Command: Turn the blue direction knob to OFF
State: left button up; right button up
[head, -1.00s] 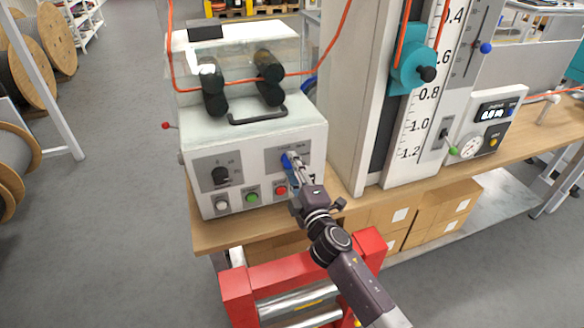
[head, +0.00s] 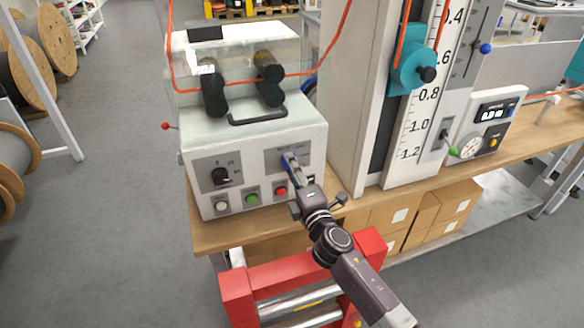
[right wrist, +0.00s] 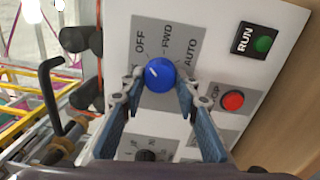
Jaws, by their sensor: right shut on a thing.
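The blue direction knob (right wrist: 160,76) sits on a grey plate on the front of the white control box; it also shows small in the head view (head: 289,163). My right gripper (right wrist: 155,97) is shut on the knob, one finger on each side; in the head view the gripper (head: 293,168) reaches the panel from below. The knob's white mark points to the upper left in the wrist view, roughly toward OFF (right wrist: 140,43). FWD and AUTO are further right. Another label left of OFF is mostly hidden by a finger. My left gripper is not in view.
A green RUN button (right wrist: 262,44) and a red STOP button (right wrist: 232,100) sit beside the knob plate. A black knob (head: 221,175) is on the box's left plate. The tall scale column (head: 345,120) stands just right of the box.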

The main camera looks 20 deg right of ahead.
jog(key=shift+f, duration=0.1)
jog(key=o, duration=1.2)
jog(key=shift+c, duration=0.2)
jog(key=shift+s, duration=0.1)
jog(key=s, duration=1.2)
jog(key=shift+d+f, duration=0.2)
jog(key=shift+w, duration=0.1)
